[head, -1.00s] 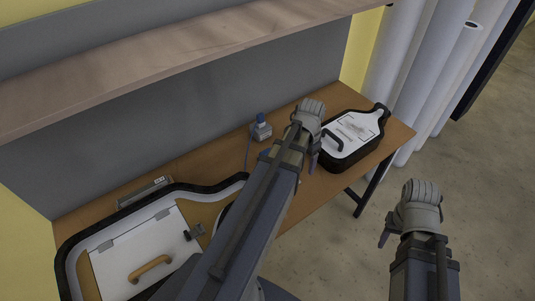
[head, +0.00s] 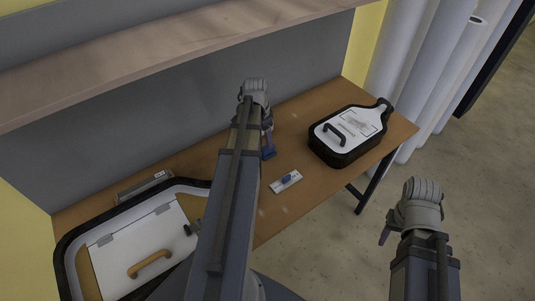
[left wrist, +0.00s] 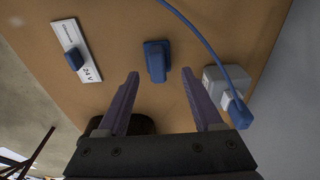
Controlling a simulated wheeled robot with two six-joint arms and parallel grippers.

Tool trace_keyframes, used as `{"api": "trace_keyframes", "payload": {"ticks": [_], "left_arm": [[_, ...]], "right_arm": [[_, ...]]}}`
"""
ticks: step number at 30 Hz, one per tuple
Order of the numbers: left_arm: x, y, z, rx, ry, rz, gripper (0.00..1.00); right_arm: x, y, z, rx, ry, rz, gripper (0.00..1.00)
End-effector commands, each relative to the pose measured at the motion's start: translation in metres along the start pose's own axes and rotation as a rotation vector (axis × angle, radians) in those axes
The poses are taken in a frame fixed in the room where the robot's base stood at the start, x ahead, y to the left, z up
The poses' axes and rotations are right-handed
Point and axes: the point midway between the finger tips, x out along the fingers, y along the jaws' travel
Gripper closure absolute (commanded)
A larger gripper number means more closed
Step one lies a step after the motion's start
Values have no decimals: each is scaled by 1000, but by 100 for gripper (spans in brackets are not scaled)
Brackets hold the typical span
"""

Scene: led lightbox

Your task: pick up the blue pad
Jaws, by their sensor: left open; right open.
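The blue pad (left wrist: 157,60), a small blue block with a raised grip, lies on the brown tabletop. In the left wrist view it is centred just beyond my open left fingertips (left wrist: 159,73), apart from both. In the head view the pad (head: 268,153) shows in part beside my left gripper (head: 266,128), which is over the table. Nothing is held in it. My right gripper (head: 388,233) is open and empty, off the table's front right side.
A white plate marked 24 V (left wrist: 70,46) with a blue piece lies left of the pad in the wrist view. A grey box (left wrist: 226,78) with a blue plug and cable stands right. A black-rimmed case (head: 345,156) and a large lightbox (head: 92,225) flank them. A shelf (head: 180,45) hangs above.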

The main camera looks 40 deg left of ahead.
Motion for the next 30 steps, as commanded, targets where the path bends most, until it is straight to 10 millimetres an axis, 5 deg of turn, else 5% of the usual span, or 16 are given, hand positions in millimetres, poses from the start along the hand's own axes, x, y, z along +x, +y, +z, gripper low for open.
{"api": "trace_keyframes", "payload": {"ticks": [8,21,30], "left_arm": [[9,1,-1,0,0,0,32],[56,4,-6,0,0,0,32],[56,4,-7,0,0,0,34]], "right_arm": [[8,-1,0,0,0,0,50],[55,-5,-3,0,0,0,50],[54,-5,-3,0,0,0,50]]}}
